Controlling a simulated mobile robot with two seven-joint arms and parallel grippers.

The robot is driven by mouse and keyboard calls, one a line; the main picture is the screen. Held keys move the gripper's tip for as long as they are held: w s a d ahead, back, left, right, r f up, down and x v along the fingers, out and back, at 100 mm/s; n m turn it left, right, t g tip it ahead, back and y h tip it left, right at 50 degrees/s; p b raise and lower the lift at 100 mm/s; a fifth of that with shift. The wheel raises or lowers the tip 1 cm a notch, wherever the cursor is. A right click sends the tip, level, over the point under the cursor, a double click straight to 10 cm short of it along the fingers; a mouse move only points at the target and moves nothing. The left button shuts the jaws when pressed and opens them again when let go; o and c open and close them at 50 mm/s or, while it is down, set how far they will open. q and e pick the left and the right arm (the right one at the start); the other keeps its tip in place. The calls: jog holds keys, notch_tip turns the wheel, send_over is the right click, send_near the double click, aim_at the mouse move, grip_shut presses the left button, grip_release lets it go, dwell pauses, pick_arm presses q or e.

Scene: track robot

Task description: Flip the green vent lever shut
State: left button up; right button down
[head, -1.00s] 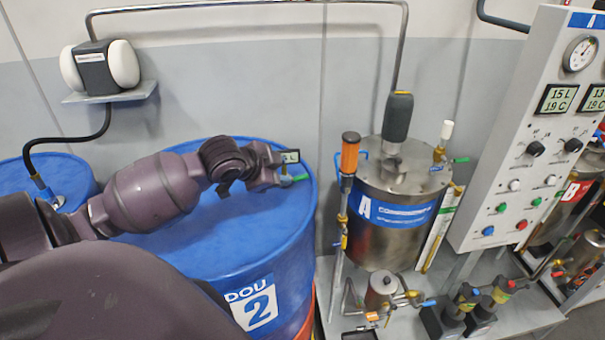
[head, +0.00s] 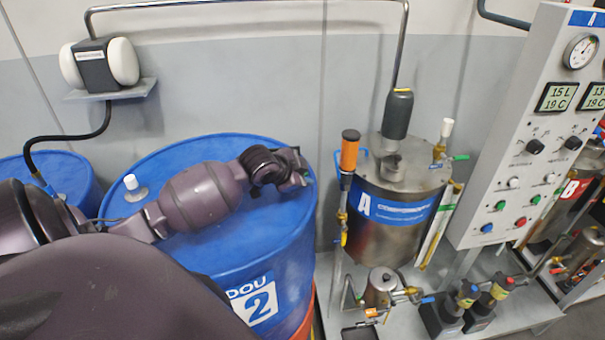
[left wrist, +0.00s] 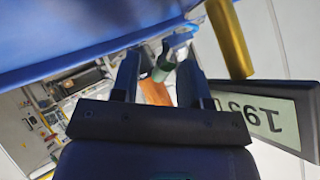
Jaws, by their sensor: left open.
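My left gripper (head: 303,172) is over the right edge of the blue drum's top, its fingers mostly hidden in the head view. In the left wrist view the gripper (left wrist: 158,62) is open, and a small green lever (left wrist: 163,65) shows between its fingers; whether they touch it I cannot tell. That lever does not show in the head view, where the arm covers the spot. Another green lever (head: 460,157) sticks out to the right from a brass valve on the lid of steel tank A (head: 385,238). My right gripper is not in view.
The blue drum (head: 225,262) stands under my left arm, with a white cap (head: 135,187) on top. A brass tube (left wrist: 230,40) and a display (left wrist: 262,115) are close beside the right finger. An orange-topped post (head: 349,150) and the control panel (head: 515,130) stand to the right.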

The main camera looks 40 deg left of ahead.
pick_arm(q)
grip_shut()
jog(key=shift+w+d+f+g+y, duration=0.1)
jog(key=shift+w+f+g+y, duration=0.1)
jog(key=shift+g+y, duration=0.25)
jog(key=shift+f+m+g+y, duration=0.35)
jog(key=shift+f+m+g, duration=0.05)
jog(key=shift+g, duration=0.35)
grip_release()
jog(key=v, duration=1.1)
